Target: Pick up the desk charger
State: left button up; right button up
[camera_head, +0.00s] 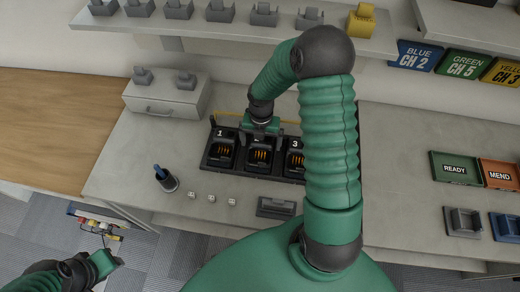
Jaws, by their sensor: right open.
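A black charger (224,165) with numbered bays 1 and 3 showing and glowing orange marks lies on the grey desk. My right gripper (262,130) is open and reaches down at the back edge of its middle bay; I cannot tell whether they touch. My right arm hides part of the charger's right end. Small grey cradle-like units stand on the upper shelf and on a drawer box; whether one of them is the desk charger is unclear. My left gripper (106,262) is low at the left, away from the charger, its jaw opening not clear.
A drawer box (165,101) stands back left. READY (455,168) and MEND (499,174) trays are right. The wall shelf (225,29) overhangs behind.

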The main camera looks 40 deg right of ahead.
aim_at(261, 147)
jog(key=f, duration=0.2)
jog(key=shift+s+a+f, duration=0.2)
jog(key=shift+s+f, duration=0.1)
jog(key=shift+s, duration=0.05)
jog(key=shift+f, duration=0.25)
jog(key=shift+w+a+f, duration=0.1)
jog(key=shift+w+f, duration=0.05)
jog(key=c, duration=1.6)
